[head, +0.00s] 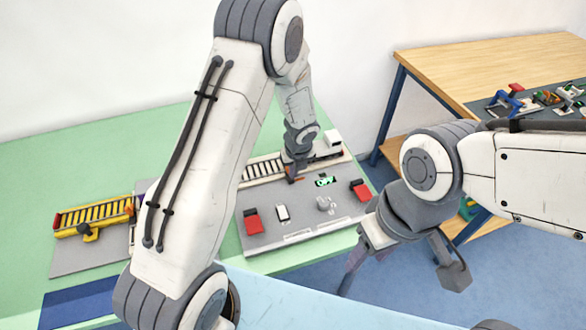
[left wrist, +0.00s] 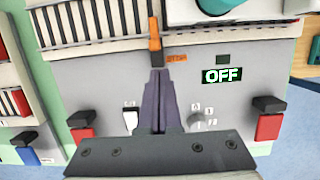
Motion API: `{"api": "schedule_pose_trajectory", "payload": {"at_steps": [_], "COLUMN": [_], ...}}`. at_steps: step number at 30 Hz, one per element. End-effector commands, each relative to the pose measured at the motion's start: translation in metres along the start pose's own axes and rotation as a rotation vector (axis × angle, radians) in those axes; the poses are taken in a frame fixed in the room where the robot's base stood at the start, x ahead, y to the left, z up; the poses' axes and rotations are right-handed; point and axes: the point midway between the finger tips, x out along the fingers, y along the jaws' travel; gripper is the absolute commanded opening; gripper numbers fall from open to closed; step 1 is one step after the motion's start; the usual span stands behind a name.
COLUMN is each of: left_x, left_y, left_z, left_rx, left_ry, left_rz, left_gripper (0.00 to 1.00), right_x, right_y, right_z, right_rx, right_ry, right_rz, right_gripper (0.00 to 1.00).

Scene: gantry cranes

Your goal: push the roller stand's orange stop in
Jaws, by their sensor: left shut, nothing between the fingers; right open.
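The orange stop (left wrist: 155,42) is a narrow upright tab with a dark middle at the front edge of the roller stand (left wrist: 92,20), above an orange STOP label (left wrist: 176,58). My left gripper (left wrist: 158,72) is shut and empty. Its tips meet the lower end of the stop in the left wrist view; I cannot tell whether they touch. In the head view the left gripper (head: 291,176) is at the roller stand (head: 262,168), and it mostly hides the stop. My right gripper (head: 402,276) is open and empty, right of the panel, past the table's edge.
The grey panel carries a display reading OFF (left wrist: 222,75), red blocks (left wrist: 268,126) (left wrist: 82,131) at both sides, and a white switch (left wrist: 130,118). A yellow roller unit (head: 95,215) lies left on the green table (head: 50,170). A wooden table (head: 480,70) stands back right.

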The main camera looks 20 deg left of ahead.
Motion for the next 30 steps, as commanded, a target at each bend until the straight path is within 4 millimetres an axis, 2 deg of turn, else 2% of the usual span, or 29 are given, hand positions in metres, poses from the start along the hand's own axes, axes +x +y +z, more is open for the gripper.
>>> {"api": "schedule_pose_trajectory", "payload": {"at_steps": [2, 4, 9, 15, 21, 30], "left_x": [0.000, -0.023, -0.063, -0.093, -0.104, -0.104], "left_y": [-0.005, -0.005, -0.011, -0.013, -0.011, -0.010], "left_z": [-0.016, -0.013, -0.017, -0.018, -0.019, -0.018], "left_rx": [0.007, 0.000, 0.009, 0.014, 0.013, 0.011], "left_ry": [-0.001, -0.005, -0.002, -0.002, 0.001, 0.001], "left_rz": [-0.003, -0.004, -0.006, -0.006, -0.004, -0.003], "left_gripper": [0.00, 0.00, 0.00, 0.00, 0.00, 0.00], "right_x": [0.011, 0.001, -0.009, -0.011, -0.012, -0.012], "right_y": [0.001, 0.000, -0.001, -0.001, -0.001, -0.001], "right_z": [0.001, 0.001, -0.001, -0.001, -0.001, -0.001], "right_rx": [0.000, 0.000, 0.000, 0.000, 0.000, 0.000], "right_ry": [0.000, -0.001, 0.001, 0.000, 0.000, 0.000], "right_rz": [0.000, 0.000, 0.000, 0.000, 0.000, 0.000], "right_gripper": [0.55, 0.55, 0.55, 0.55, 0.55, 0.55]}}
